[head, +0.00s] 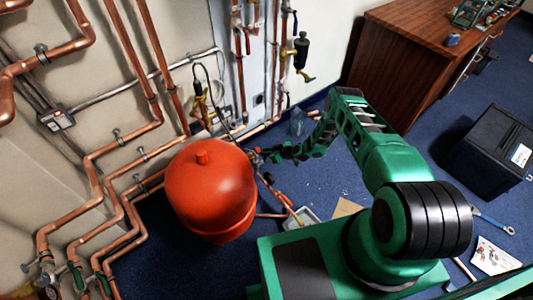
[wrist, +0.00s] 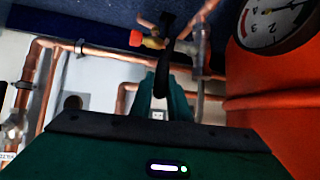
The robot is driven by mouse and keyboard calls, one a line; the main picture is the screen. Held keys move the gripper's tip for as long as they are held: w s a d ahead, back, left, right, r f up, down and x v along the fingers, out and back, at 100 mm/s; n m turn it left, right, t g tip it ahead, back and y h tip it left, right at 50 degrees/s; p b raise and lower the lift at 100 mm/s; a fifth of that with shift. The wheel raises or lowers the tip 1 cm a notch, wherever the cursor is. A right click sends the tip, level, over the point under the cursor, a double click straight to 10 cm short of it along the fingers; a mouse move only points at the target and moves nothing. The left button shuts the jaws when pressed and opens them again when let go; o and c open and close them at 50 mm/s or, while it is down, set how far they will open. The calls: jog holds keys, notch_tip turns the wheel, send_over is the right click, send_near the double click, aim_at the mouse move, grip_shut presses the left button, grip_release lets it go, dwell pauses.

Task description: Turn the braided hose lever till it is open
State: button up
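In the wrist view a black lever-like strip (wrist: 162,68) runs down from a small brass valve (wrist: 153,43) with a red cap. The two green fingers of my gripper (wrist: 160,100) stand on either side of its lower end. Whether they press on it I cannot tell. A grey hose (wrist: 200,92), perhaps the braided one, hangs just right of the fingers. In the head view my gripper (head: 262,156) is small and dark beside the red tank (head: 208,185); the lever cannot be made out there.
A pressure gauge (wrist: 272,22) and the red tank (wrist: 270,110) are close on the right in the wrist view. Copper pipes (wrist: 40,75) run at left. In the head view a wooden desk (head: 410,50) and a black box (head: 490,150) stand at right.

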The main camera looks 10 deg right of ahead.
jog(key=o, duration=0.4)
jog(key=shift+d, duration=0.3)
jog(key=shift+c, duration=0.2)
jog(key=shift+a, duration=0.15)
jog(key=v, duration=1)
jog(key=shift+s+d+r, duration=0.15)
jog(key=shift+d, duration=0.1)
